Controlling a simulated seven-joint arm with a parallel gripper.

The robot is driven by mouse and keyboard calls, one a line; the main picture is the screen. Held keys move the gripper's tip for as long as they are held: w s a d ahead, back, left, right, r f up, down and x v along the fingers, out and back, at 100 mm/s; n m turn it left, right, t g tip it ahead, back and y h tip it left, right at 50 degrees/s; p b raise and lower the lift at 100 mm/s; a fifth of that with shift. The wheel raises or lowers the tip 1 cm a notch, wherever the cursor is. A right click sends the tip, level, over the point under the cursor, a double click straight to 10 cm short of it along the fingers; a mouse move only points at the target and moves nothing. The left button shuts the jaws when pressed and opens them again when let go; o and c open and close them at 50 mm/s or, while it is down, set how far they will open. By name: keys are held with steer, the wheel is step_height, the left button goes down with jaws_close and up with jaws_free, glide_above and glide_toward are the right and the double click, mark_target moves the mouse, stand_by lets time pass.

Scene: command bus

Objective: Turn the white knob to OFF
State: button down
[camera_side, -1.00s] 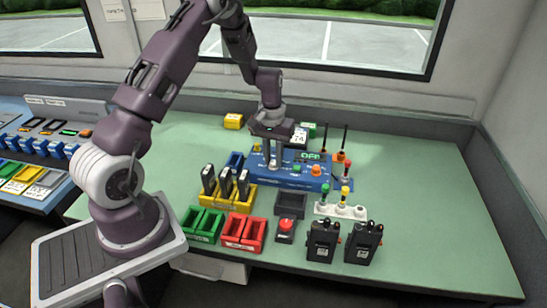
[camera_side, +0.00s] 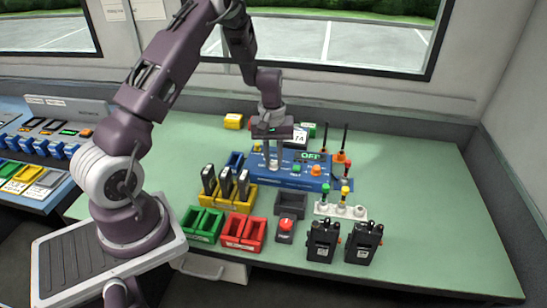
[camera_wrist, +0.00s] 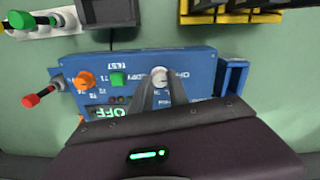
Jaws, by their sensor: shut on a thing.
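The white knob (camera_wrist: 160,75) shows in the wrist view on the blue panel (camera_wrist: 190,62), with printed labels around it. My gripper (camera_wrist: 155,88) reaches down over the panel with its fingers closed on the knob. In the side view my gripper (camera_side: 272,164) stands at the left part of the blue panel (camera_side: 300,182), and its fingers mostly hide the knob. I cannot tell the knob's exact pointing direction. The panel's green display (camera_side: 311,156) reads OFF; it also shows upside down in the wrist view (camera_wrist: 113,112).
A green button (camera_wrist: 118,79) and an orange knob (camera_wrist: 84,80) sit beside the white knob. Yellow holders with black handsets (camera_side: 226,184) stand in front of the panel, near a dark tray (camera_side: 291,205). Two radios (camera_side: 342,242) stand at the front. The table's right side is clear.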

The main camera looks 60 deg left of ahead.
mark_target(273, 162)
steer(key=c, duration=1.3)
jaws_free()
steer(key=shift+r, duration=0.15)
step_height(273, 162, up, 7)
steer(key=shift+f, duration=0.1)
